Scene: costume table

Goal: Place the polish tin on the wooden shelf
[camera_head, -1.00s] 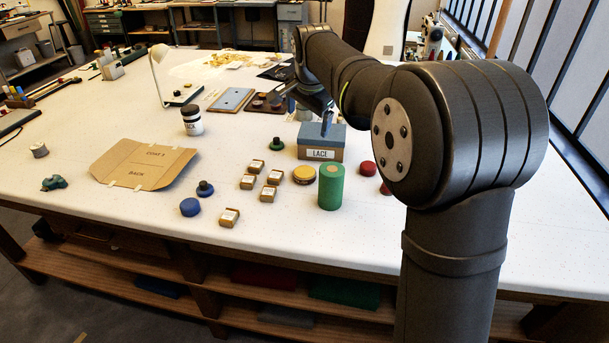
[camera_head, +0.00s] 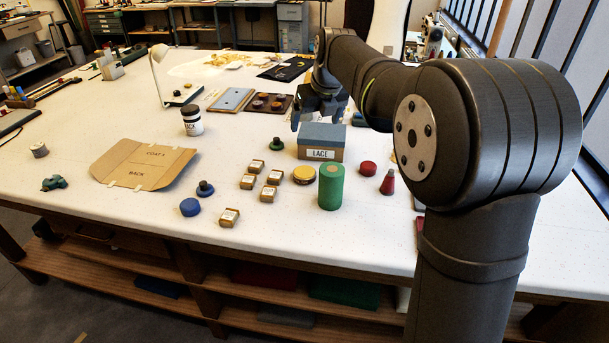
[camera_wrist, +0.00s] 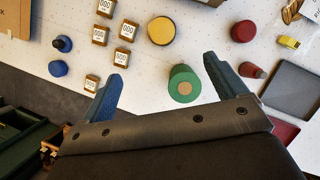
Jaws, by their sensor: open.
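A round tin with a yellow lid (camera_head: 304,175), which looks like the polish tin, stands on the white table between the small labelled boxes and the green cylinder. In the wrist view the tin (camera_wrist: 161,30) shows from above, beyond the fingertips. My gripper (camera_wrist: 165,56) is open and empty, its two blue fingers spread. In the head view my gripper (camera_head: 317,115) is above and behind the LACE box, apart from the tin. A wooden shelf (camera_head: 140,283) runs under the table; I cannot tell whether it is the one named.
The LACE box (camera_head: 322,141), green cylinder (camera_head: 331,187), red cone (camera_head: 388,182) and several small boxes (camera_head: 229,217) crowd around the tin. A dark brown board (camera_head: 278,108) with two round tins lies behind.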

